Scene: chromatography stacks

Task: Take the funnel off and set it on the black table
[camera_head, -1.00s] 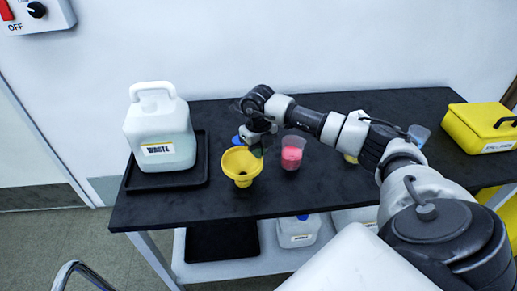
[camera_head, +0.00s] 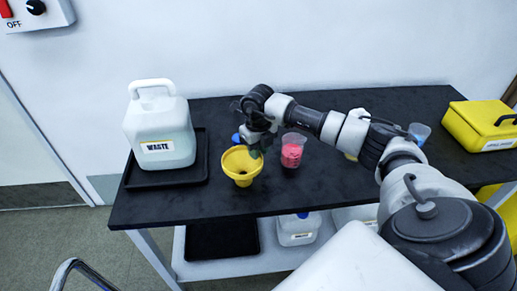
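The yellow funnel (camera_head: 242,167) is at the middle-left of the black table (camera_head: 330,193), near its front half. It looks upright, with its wide mouth up. My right gripper (camera_head: 256,150) is right at the funnel's upper right rim, pointing down. Its fingers are small and dark here, and I cannot tell whether they touch the funnel or grip it. The white jug marked WASTE (camera_head: 160,128) stands on a black tray to the left, and its top shows a handle. My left gripper is not in view.
A black tray (camera_head: 196,179) holds the jug. A beaker of pink liquid (camera_head: 292,152) stands close right of the gripper. A blue item (camera_head: 237,139) is behind the funnel. A clear beaker (camera_head: 419,132) and yellow case (camera_head: 484,126) are right. The front table strip is clear.

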